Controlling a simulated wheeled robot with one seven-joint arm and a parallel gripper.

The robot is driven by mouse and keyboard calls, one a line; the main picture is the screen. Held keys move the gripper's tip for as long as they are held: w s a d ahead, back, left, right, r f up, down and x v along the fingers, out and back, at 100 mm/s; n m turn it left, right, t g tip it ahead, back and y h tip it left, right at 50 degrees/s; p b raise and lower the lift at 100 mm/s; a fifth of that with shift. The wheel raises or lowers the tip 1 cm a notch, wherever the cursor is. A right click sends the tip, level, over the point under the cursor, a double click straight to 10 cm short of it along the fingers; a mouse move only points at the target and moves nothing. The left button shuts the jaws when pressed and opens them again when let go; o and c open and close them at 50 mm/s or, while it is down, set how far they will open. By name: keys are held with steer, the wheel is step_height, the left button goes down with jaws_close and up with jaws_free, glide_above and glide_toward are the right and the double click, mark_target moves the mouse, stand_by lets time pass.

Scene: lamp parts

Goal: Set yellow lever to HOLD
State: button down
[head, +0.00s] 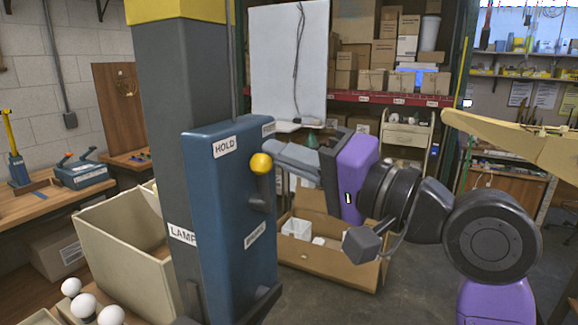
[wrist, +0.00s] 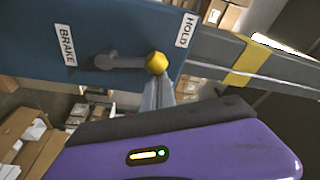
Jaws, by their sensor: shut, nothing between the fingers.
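A blue lever box (head: 205,220) is fixed to a grey column. Its lever has a yellow knob (head: 261,163) and a dark stem (head: 258,202); in the head view it points up from its pivot. In the wrist view the knob (wrist: 156,62) is on the HOLD label's (wrist: 186,30) side of the pivot, away from BRAKE (wrist: 66,45). My gripper (head: 272,150) is shut and empty, its tips close beside the knob; contact is unclear.
A grey column (head: 165,110) with a yellow top stands behind the box. A beige bin (head: 120,235) and white bulbs (head: 84,306) are at left. An open cardboard box (head: 330,262) lies on the floor below my gripper. Another label (head: 269,128), partly hidden, is at the box's upper right.

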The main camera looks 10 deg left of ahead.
steer(key=s+n+b, duration=0.1)
steer(key=n, duration=0.1)
steer(key=s+a+n+y+b, duration=0.1)
steer(key=s+n+b, duration=0.1)
steer(key=n, duration=0.1)
steer(key=shift+f+g, duration=0.2)
steer(key=shift+g, duration=0.2)
steer(key=shift+s+a+n, duration=0.1)
steer(key=shift+s+n, duration=0.05)
steer(key=shift+n, duration=0.25)
steer(key=shift+s+a+b, duration=0.1)
steer(key=shift+s+b, duration=0.1)
steer(key=shift+b, duration=0.1)
steer(key=shift+s+a+f, duration=0.1)
steer(key=shift+s+f, duration=0.05)
steer(key=shift+s, duration=0.05)
steer(key=shift+w+r, duration=0.1)
steer(key=shift+r, duration=0.15)
steer(key=w+r+p, duration=0.1)
steer(key=w+d+r+p, duration=0.1)
steer(key=r+p, duration=0.1)
steer(key=shift+r, duration=0.1)
steer(key=b, duration=0.2)
glide_toward(265, 162)
steer(key=shift+w+d+r, duration=0.25)
steer(key=shift+r, duration=0.35)
steer(key=shift+w+d+r, duration=0.2)
steer(key=shift+w+r, duration=0.05)
steer(key=shift+r, duration=0.4)
